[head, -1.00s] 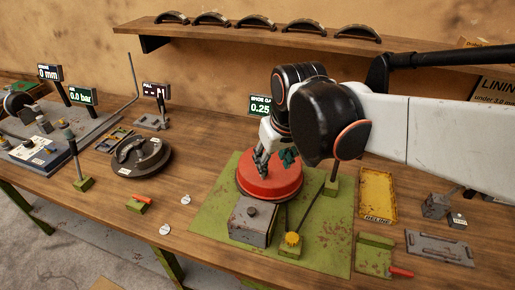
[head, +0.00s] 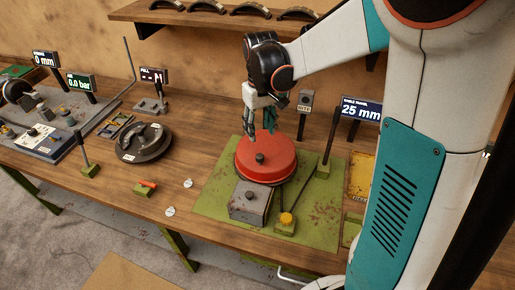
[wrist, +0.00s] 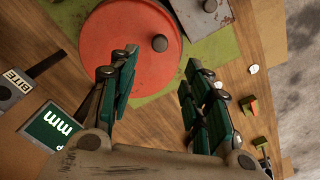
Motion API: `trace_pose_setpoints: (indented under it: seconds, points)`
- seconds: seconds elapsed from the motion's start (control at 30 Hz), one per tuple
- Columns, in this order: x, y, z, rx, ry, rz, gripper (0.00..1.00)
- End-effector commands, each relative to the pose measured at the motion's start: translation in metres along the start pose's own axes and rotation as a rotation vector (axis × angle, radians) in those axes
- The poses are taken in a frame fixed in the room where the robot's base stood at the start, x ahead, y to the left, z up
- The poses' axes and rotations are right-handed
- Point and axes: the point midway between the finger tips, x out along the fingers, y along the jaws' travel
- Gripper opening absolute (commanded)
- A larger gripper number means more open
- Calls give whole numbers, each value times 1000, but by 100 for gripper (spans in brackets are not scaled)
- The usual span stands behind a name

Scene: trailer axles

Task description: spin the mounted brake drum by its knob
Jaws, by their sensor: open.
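The red brake drum (head: 278,150) sits flat on a green plate (head: 212,203), with a dark round knob (head: 260,158) standing up from its top face. In the wrist view the drum (wrist: 105,45) fills the upper left, and its knob (wrist: 160,43) shows near the drum's right edge. My gripper (head: 259,131) is open and empty above the far part of the drum. In the wrist view its fingers (wrist: 160,62) are spread wide, with the knob ahead of the gap between them and nothing held. I cannot tell the exact height above the drum.
A grey block (head: 248,203) and a yellow knob (head: 286,219) stand on the plate in front of the drum. A thin post (head: 328,142) rises at its right. A dark drum with shoes (head: 145,142) lies left. My arm hides the right of the bench.

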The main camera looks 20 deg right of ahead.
Motion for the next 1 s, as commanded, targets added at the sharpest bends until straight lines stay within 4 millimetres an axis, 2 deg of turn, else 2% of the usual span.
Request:
trace_pose_setpoints:
  seconds: [0.3, 0.5, 0.7, 1.0]
  points:
    - [64, 0, 0, 0, 1, 0, 44]
    - [96, 0, 0, 0, 1, 0, 44]
    - [113, 0, 0, 0, 1, 0, 44]
    - [116, 0, 0, 0, 1, 0, 44]
